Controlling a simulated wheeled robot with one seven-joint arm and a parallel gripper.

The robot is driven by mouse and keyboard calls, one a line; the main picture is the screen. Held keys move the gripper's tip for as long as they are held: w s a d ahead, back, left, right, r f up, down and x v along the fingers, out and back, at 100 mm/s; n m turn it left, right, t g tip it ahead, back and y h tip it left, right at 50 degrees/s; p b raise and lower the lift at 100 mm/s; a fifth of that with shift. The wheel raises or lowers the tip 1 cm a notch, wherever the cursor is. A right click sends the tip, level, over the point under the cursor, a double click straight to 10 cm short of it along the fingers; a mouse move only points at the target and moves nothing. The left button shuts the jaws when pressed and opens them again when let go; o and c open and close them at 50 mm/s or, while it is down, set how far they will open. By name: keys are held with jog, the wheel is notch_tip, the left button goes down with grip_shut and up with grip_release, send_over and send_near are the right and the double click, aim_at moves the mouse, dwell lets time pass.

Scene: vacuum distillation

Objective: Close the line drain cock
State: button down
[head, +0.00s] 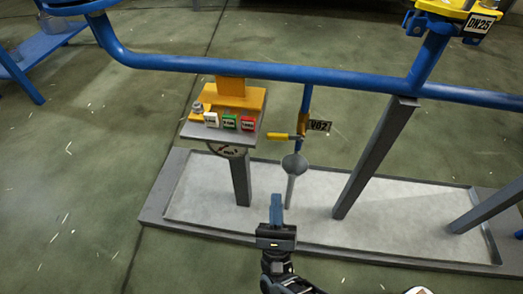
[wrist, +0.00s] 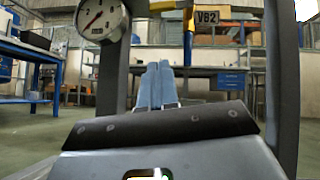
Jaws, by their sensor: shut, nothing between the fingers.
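The drain cock (head: 303,138), tagged V62, hangs on a short blue pipe under the long blue line. Its yellow handle (head: 283,136) points left, about crosswise to the vertical pipe. A grey funnel (head: 294,163) stands just below its outlet. My gripper (head: 277,200) is shut and empty, its blue fingers pointing up, below and a little left of the handle and apart from it. In the wrist view the shut fingertips (wrist: 159,68) sit below the yellow handle (wrist: 165,5) at the top edge, with the V62 tag (wrist: 206,15) to its right. The cock's body is mostly cut off there.
A small panel (head: 222,130) with white, green and red labelled blocks stands left of the cock on a grey post. A gauge (wrist: 100,20) is at upper left in the wrist view. A slanted grey strut (head: 375,158) stands right. A low-rimmed tray (head: 400,232) lies below.

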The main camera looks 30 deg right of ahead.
jog(key=m+h, duration=0.2)
send_near(285, 137)
jog(key=w+d+r, duration=0.2)
jog(key=w, duration=0.3)
jog(key=shift+w+a+r+g+p, duration=0.1)
jog(key=shift+a+r+g+p, duration=0.2)
jog(key=shift+g+p, duration=0.1)
